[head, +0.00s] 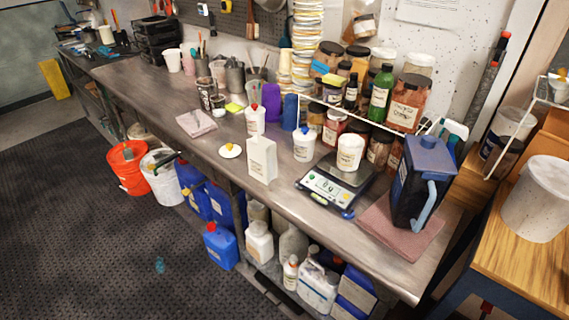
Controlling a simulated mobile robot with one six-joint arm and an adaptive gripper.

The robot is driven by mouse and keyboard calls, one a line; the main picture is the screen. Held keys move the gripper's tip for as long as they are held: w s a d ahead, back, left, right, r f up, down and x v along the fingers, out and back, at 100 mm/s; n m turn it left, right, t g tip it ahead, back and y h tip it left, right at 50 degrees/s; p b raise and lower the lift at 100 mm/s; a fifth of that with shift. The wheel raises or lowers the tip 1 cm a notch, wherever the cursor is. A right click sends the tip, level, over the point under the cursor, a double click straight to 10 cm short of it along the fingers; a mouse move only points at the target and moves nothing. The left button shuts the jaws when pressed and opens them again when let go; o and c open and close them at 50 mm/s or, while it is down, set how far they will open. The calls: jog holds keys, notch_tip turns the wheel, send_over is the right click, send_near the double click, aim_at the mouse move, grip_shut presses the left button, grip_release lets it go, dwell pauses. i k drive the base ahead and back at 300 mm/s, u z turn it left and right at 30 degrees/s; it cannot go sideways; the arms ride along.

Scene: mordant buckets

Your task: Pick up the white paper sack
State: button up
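A white upright pack (262,160) with a small label stands near the front edge of the metal bench, left of the scale. It looks like the white paper sack, but I cannot tell for sure whether it is paper. It is upright and nothing holds it. My gripper is not in view.
A white bottle with a red cap (255,121) stands just behind the pack, and a small white dish (230,151) lies to its left. The scale (336,187) bears a white tub (350,153). Orange (127,178) and white (162,187) buckets stand on the floor mat.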

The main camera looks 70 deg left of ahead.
aim_at(261, 151)
jog(key=z, duration=0.25)
jog(key=k, duration=1.3)
jog(key=u, duration=1.95)
jog(key=i, duration=0.5)
jog(key=z, duration=0.3)
